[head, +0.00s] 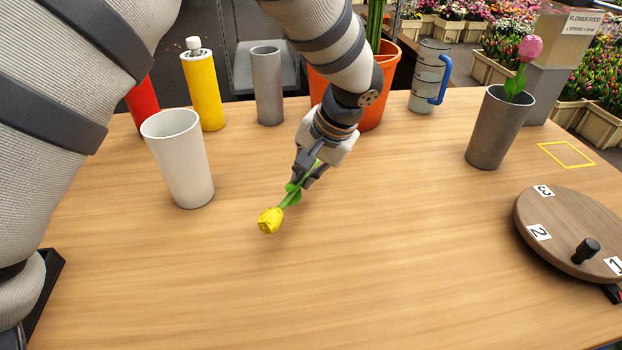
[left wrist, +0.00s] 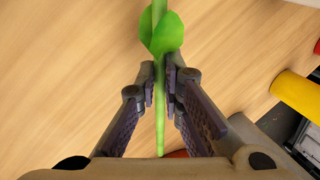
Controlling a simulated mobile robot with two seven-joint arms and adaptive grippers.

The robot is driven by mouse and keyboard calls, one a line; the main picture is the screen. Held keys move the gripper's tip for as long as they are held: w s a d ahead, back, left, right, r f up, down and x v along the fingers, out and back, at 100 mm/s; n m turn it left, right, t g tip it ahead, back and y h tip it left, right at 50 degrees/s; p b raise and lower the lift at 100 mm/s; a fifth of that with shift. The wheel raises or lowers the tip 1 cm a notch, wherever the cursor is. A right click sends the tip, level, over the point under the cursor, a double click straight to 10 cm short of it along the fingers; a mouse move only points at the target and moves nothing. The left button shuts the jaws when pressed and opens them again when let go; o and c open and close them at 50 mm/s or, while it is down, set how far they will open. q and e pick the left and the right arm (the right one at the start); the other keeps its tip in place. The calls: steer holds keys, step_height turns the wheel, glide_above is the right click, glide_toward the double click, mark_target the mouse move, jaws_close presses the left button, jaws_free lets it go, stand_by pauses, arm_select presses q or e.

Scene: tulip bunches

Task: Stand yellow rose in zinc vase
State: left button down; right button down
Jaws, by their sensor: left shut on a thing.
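The yellow rose (head: 270,221) hangs head-down and tilted above the table, its green stem running up into my left gripper (head: 308,172). In the left wrist view, the fingers of the left gripper (left wrist: 167,85) are shut on the green stem (left wrist: 160,110), with leaves (left wrist: 161,34) just beyond the fingertips. Two grey vessels could be the zinc vase: a slim grey cylinder (head: 267,88) at the back, with no flower showing, and a wider dark grey vase (head: 490,130) at the right, which holds a pink tulip (head: 529,48). My right gripper is not in view.
A white cup (head: 180,160) stands left of the rose. Behind are a yellow bottle (head: 204,90), a red bottle (head: 143,103), an orange bucket (head: 372,110) and a blue-handled mug (head: 428,80). A round numbered wooden board (head: 560,225) lies at right. The front middle table is clear.

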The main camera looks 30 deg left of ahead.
arm_select(q)
steer(key=shift+f, duration=0.9)
steer(key=shift+f, duration=0.15)
steer(key=c, duration=1.7)
jaws_free()
